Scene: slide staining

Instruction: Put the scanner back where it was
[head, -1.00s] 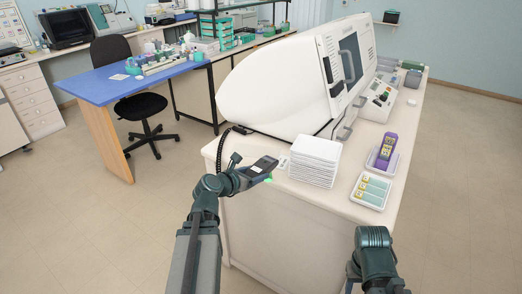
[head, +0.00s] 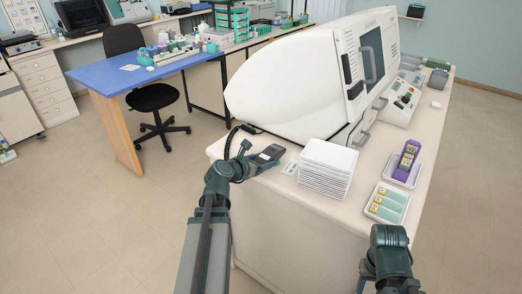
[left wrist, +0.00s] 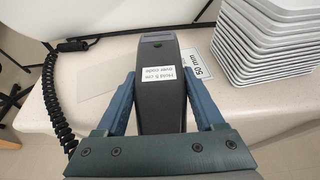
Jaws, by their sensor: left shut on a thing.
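The scanner (head: 269,154) is a dark grey handheld device with a small screen, over the near left corner of the white bench (head: 285,200). In the left wrist view the scanner (left wrist: 158,105) points away from me and bears a white label about holding 5 cm over the code. My left gripper (head: 254,161) is shut on it, with one blue finger along each side in the left wrist view (left wrist: 162,100). A black coiled cord (left wrist: 55,105) hangs left of it. I cannot tell whether the scanner touches the bench.
A stack of white trays (head: 326,168) stands close right of the scanner. A card marked 50 mm (left wrist: 203,65) lies between them. The large white machine (head: 290,80) stands behind. A tray of slide boxes (head: 368,210) and a purple rack (head: 407,160) are farther right.

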